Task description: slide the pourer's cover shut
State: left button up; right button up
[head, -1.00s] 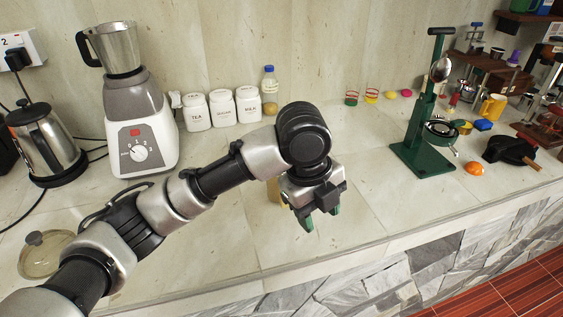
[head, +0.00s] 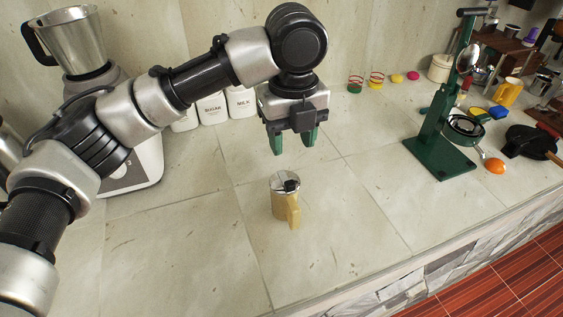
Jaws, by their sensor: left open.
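The pourer (head: 280,207) is a small tan jug with a handle at its front right and a silver lid. It stands upright on the counter in the middle of the head view. Its cover (head: 291,186) appears as a small dark piece on top of the lid; I cannot tell how far it is open. My left gripper (head: 292,143) has green fingertips, is open and empty, and hangs above and behind the pourer, apart from it. My right gripper is not in view.
A blender (head: 75,45) stands at the left, partly behind my arm, beside white canisters (head: 241,102). A green press stand (head: 441,150), an orange object (head: 494,166) and a black pan (head: 528,144) are at the right. The counter around the pourer is clear.

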aim_at(291, 185)
pick_arm(q)
jog(key=f, duration=1)
jog(key=shift+s+d+f, duration=0.1)
jog(key=shift+s+f, duration=0.15)
